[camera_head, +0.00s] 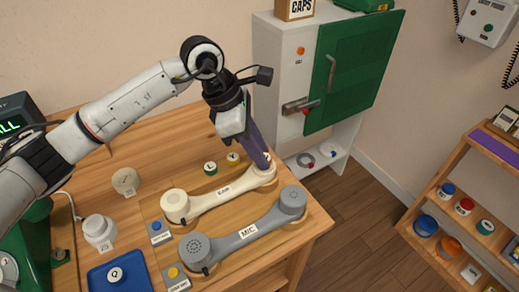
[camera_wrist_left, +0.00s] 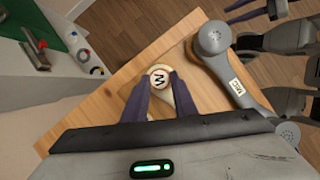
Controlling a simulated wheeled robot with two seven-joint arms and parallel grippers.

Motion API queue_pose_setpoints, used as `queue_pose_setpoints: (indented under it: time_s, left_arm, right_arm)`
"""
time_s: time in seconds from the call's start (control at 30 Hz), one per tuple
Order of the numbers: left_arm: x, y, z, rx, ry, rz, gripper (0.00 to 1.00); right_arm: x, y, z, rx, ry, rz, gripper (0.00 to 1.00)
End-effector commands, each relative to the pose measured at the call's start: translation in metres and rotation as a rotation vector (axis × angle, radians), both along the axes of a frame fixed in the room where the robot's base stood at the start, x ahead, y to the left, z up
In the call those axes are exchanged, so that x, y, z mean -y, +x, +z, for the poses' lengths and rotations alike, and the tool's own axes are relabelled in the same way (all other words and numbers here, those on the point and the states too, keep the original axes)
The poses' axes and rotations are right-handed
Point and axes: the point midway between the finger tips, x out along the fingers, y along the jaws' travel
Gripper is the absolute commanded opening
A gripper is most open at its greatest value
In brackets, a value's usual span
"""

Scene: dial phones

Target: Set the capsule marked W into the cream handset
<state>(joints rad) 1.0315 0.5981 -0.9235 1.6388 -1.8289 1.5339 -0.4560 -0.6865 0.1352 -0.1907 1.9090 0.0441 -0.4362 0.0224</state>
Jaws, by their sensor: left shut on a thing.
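The cream handset (camera_head: 222,194), labelled EAR, lies on the wooden table with its far cup (camera_head: 262,177) at the right. My left gripper (camera_head: 265,164) reaches down to that cup, its purple fingers shut on the white round capsule marked W (camera_wrist_left: 159,76). In the left wrist view the W faces the camera between the fingertips. The capsule is at or just over the cup; I cannot tell whether it touches. The fingers hide much of the cream handset there. My right gripper (camera_wrist_left: 248,11) shows partly at the top right of that view, its jaw state unclear.
The grey MIC handset (camera_head: 245,232) lies close alongside, nearer the front. A green-edged capsule (camera_head: 210,168) and a yellow-edged one (camera_head: 233,158) stand behind the cream handset. A blue tray (camera_head: 98,280) holds a capsule marked Q (camera_head: 115,274). A grey cabinet (camera_head: 280,80) stands behind the table.

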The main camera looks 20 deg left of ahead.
Motion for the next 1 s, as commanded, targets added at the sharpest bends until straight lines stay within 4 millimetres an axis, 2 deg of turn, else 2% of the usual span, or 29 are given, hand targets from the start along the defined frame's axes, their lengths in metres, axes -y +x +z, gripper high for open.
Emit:
queue_pose_setpoints:
  time_s: [0.2,0.4,0.43,0.53,0.57,0.97,1.0]
  left_arm:
    - [-0.0002,0.0001,-0.0068,0.001,0.0,0.0,0.07]
    - [-0.0002,0.0001,-0.0057,-0.001,0.001,0.001,0.07]
    - [-0.0003,0.0001,-0.0059,-0.001,0.001,0.001,0.29]
    - [-0.0003,0.0,-0.006,-0.001,0.001,0.001,0.45]
    - [-0.0003,0.0,-0.0061,-0.001,0.001,0.001,0.47]
    - [-0.0002,0.0001,-0.0055,0.0,0.0,0.0,0.47]
    - [-0.0025,0.0007,-0.0001,0.004,0.0,0.002,0.47]
  right_arm:
    - [0.0,-0.0002,-0.0067,0.0,0.0,0.0,0.31]
    - [0.0001,-0.0003,-0.0052,-0.001,0.0,0.0,0.31]
    - [0.0001,-0.0003,-0.0052,-0.001,0.0,0.0,0.31]
    - [0.0001,-0.0003,-0.0052,-0.001,0.0,0.0,0.31]
    - [0.0001,-0.0003,-0.0052,-0.001,0.0,0.0,0.31]
    - [-0.0004,-0.0012,-0.0053,-0.008,-0.006,0.006,0.31]
    - [-0.0022,-0.0001,-0.0027,-0.006,-0.006,0.01,0.31]
